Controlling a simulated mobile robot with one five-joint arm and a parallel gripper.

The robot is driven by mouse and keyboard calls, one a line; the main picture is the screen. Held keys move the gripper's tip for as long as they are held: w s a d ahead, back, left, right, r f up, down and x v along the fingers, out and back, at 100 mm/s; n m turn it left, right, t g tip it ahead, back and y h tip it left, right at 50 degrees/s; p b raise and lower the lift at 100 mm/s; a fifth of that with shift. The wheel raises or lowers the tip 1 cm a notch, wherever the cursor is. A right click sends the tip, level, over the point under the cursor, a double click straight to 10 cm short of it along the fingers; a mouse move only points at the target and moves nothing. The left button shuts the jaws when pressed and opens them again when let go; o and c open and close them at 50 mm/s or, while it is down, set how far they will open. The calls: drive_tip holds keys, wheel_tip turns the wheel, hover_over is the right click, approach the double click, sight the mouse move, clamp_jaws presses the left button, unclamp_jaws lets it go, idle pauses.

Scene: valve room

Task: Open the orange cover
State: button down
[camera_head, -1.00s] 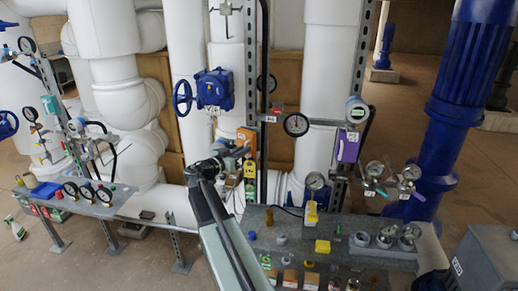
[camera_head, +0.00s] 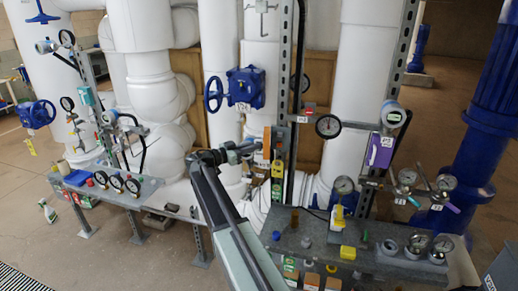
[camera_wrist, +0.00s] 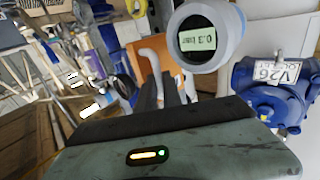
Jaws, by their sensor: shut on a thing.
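The orange cover (camera_head: 266,143) is a narrow upright orange panel on the strut right of the blue valve. A darker box face (camera_head: 281,146) shows just right of it. In the wrist view the cover is an orange panel (camera_wrist: 143,62) with a pale curved handle (camera_wrist: 151,60) in front. My gripper (camera_head: 254,149) reaches the cover from the left in the head view. Its dark fingers (camera_wrist: 172,92) are close together at the lower end of the handle and shut on it. The exact contact is partly hidden by the fingers.
A round display reading 0.3 bar (camera_wrist: 200,38) is close to my gripper. A blue valve (camera_head: 244,88) tagged V26 is above left. A yellow-green box (camera_head: 277,170) sits below the cover. A grey bench (camera_head: 310,243) with gauges and small parts stands below right.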

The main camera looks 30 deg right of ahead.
drive_tip(key=shift+w, duration=0.55)
drive_tip(key=c, duration=1.5)
unclamp_jaws()
drive_tip(key=a, duration=0.8)
drive_tip(key=shift+s+f, duration=0.1)
